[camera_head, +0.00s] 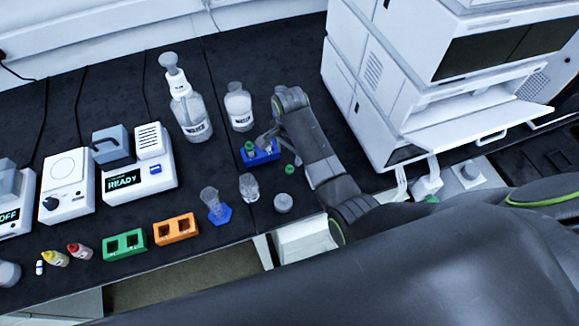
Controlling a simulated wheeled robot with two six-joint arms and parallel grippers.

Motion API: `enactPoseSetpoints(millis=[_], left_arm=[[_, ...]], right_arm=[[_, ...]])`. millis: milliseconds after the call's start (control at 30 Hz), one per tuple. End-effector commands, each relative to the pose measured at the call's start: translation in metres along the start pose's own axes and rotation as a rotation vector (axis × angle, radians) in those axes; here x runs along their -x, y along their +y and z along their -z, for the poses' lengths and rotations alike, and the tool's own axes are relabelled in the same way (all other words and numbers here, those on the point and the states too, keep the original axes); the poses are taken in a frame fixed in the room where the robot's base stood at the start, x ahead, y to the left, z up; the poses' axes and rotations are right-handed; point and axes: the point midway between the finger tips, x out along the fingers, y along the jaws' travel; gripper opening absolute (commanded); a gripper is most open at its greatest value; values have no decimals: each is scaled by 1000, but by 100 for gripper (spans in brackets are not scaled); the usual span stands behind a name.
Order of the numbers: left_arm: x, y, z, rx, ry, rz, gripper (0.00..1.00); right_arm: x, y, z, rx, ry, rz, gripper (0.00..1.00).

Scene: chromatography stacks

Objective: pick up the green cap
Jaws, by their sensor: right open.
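A small green cap (290,169) lies on the dark bench, just right of a blue rack (262,158). Another green top (250,146) shows at the rack's left end, seemingly on a vial standing in it. My right gripper (264,141) is open, above the back of the blue rack and close to the green top there. Its fingers are small and partly dark against the bench, so I cannot tell if they touch anything. The loose green cap lies below and right of the gripper, beside my right arm. My left gripper is not in view.
A glass vessel (250,187), a small grey-lidded jar (283,203) and a cylinder on a blue base (216,205) stand in front. Two bottles (239,107) (188,112) stand behind. The white chromatography stack (375,95) rises at right. Orange (176,229) and green (125,244) racks are left.

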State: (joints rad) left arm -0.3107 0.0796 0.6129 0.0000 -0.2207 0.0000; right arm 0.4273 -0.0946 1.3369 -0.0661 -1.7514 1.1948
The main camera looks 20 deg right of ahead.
Motion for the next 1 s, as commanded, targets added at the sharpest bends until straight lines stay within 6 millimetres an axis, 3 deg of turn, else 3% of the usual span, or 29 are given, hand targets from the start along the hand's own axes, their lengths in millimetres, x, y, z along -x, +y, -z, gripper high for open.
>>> enactPoseSetpoints(millis=[233, 367, 700, 1000], left_arm=[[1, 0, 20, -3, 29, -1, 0], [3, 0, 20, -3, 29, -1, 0], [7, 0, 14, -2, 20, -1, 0], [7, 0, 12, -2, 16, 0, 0]], right_arm=[[-22, 0, 0, 0, 0, 0, 50], [-28, 0, 0, 0, 0, 0, 50], [-67, -1, -2, 1, 0, -1, 50], [-74, -2, -2, 0, 0, 2, 50]])
